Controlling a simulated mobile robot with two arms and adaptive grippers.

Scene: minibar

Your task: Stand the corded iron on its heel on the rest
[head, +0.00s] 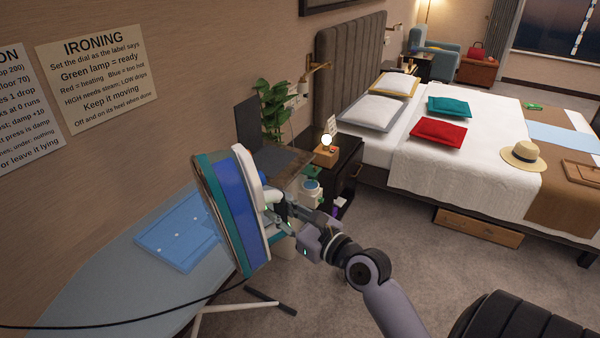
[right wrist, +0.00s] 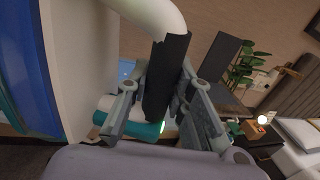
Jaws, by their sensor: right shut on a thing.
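The corded iron (head: 230,207), with blue, white and teal layers, is held up on edge above the right end of the ironing board (head: 110,290). Its flat sole side faces left. My right gripper (head: 277,208) is shut on the iron's handle; in the right wrist view its fingers (right wrist: 163,108) close around the dark grip (right wrist: 168,70). The black cord (head: 120,326) trails left across the board. I cannot make out the rest; the iron hides the board's right end. My left gripper is not in view.
A blue folded garment (head: 175,240) lies on the board, left of the iron. A dark upright panel (head: 247,124) and a plant (head: 272,112) stand behind it. A nightstand (head: 343,160) with a lamp and the bed (head: 425,175) are to the right. Ironing signs (head: 97,73) hang on the wall.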

